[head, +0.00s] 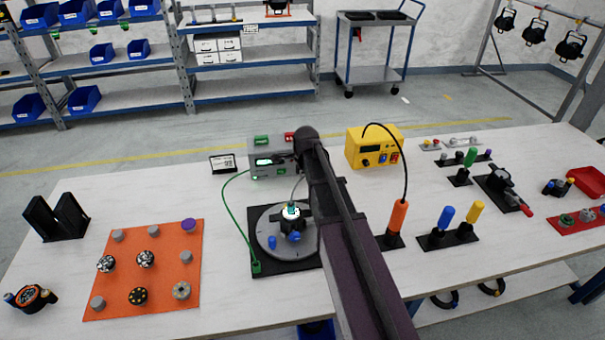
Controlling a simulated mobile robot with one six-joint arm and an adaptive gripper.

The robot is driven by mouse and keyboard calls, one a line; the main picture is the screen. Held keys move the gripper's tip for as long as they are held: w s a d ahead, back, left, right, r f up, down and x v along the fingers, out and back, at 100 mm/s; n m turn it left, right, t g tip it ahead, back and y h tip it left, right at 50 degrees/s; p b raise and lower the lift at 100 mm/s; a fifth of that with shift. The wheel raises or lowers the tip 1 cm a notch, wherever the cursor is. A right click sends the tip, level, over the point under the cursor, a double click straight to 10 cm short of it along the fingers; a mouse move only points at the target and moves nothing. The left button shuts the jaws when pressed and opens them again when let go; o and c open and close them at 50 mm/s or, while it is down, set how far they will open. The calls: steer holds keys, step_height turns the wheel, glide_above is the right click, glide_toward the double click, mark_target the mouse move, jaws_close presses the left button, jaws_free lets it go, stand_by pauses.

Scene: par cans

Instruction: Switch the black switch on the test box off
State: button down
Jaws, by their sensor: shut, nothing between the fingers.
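The test box, a grey box (256,172) with a lit green display (264,162), a green part and a red part on top, stands at the back middle of the table. My arm crosses in front of its right side. The black switch cannot be made out; the arm and gripper cover that part of the front.
A yellow box (362,150) with a cable to an orange-handled tool (398,217) stands right of my arm. A round grey turntable (268,232) lies in front of the test box, with a green cable beside it. An orange mat (126,245) with several knobs is at left.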

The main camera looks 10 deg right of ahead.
mark_target(298, 179)
steer(key=shift+b+x, duration=2.55)
steer(key=shift+x, duration=0.45)
steer(key=shift+w+d+f, duration=0.1)
steer(key=shift+w, duration=0.9)
steer(key=shift+w+d+f, duration=0.1)
steer(key=shift+w, duration=0.85)
steer(key=shift+a, duration=0.15)
